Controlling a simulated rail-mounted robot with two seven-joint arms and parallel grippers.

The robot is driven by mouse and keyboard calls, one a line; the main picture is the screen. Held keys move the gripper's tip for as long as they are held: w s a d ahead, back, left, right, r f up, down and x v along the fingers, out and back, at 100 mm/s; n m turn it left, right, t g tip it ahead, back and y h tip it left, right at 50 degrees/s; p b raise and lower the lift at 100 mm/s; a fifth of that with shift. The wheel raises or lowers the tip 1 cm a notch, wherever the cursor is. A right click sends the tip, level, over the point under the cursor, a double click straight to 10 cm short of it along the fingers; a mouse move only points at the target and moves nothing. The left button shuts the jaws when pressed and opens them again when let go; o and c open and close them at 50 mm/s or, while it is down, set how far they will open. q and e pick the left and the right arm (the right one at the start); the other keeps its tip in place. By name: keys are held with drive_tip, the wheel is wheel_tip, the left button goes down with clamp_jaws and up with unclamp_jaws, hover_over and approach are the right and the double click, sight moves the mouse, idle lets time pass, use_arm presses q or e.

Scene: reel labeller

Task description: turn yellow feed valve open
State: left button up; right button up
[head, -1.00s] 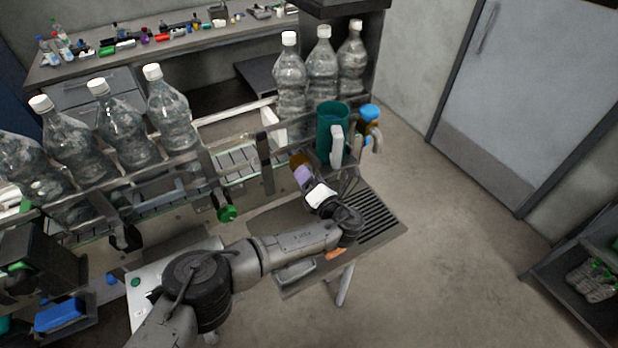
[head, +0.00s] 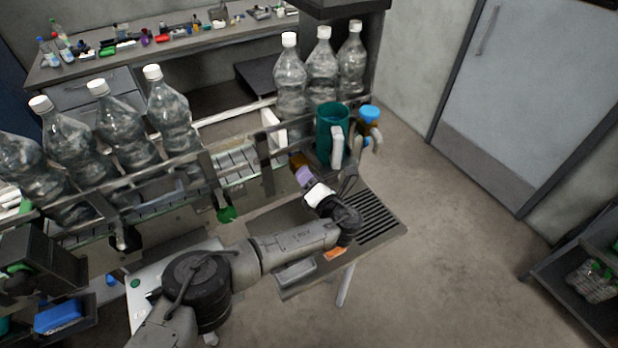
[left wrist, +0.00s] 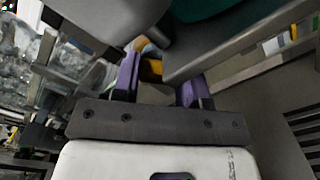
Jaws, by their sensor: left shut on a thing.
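The yellow feed valve (head: 297,160) shows as a small yellow-brown piece on the front of the conveyor frame, left of the teal jug. My left gripper (head: 303,174), with purple fingers, reaches up to it from below. In the left wrist view a yellow piece (left wrist: 152,68) lies between the two purple fingers, and the gripper is shut on it. A dark grey part hides much of the valve, so its turn angle cannot be told. My right gripper is not in view.
Clear bottles (head: 170,110) line the conveyor. A grated tray (head: 375,220) lies under my arm.

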use_arm(q)
drive_tip(key=shift+n+p, duration=0.45)
drive_tip(key=shift+n, duration=0.85)
drive_tip(key=n, duration=0.3)
drive_tip(key=shift+p, duration=0.4)
drive_tip(key=o, duration=0.9)
drive_tip(key=shift+o, duration=0.2)
